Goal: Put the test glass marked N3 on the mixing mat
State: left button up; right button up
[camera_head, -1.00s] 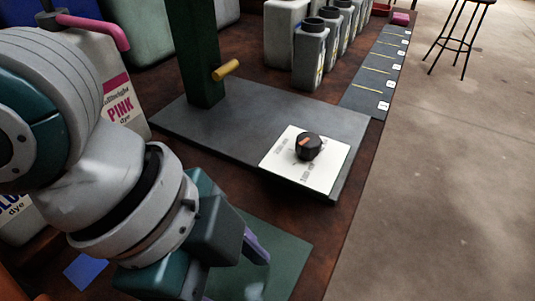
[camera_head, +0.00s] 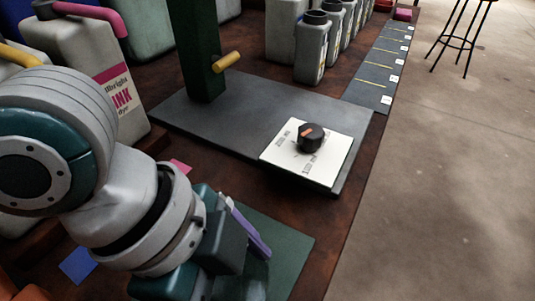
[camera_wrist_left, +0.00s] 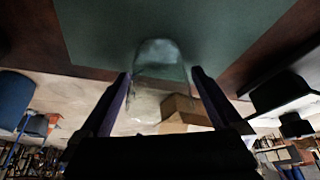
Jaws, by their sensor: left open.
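The green mixing mat (camera_head: 287,248) lies on the brown bench at the lower middle of the head view. It fills the top of the left wrist view (camera_wrist_left: 100,30). A clear test glass (camera_wrist_left: 158,62) shows there against the mat, between the two purple fingers of my left gripper (camera_wrist_left: 161,76). The fingers are apart, with gaps on both sides of the glass. I cannot read any N3 mark on it. In the head view my left gripper (camera_head: 247,228) is over the mat, and its wrist hides much of what is below. My right gripper is not in view.
A grey plate (camera_head: 240,115) with a green post (camera_head: 198,60) and a black knob (camera_head: 311,137) on a white panel stands behind the mat. A pink dye jug (camera_head: 115,85) is at left. Grey bottles (camera_head: 312,50) stand at the back. A blue square (camera_head: 78,265) lies at lower left.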

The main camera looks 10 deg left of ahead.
pick_arm(q)
jog(key=p+v, duration=0.4)
jog(key=v, duration=0.8)
jog(key=shift+w+r, duration=0.1)
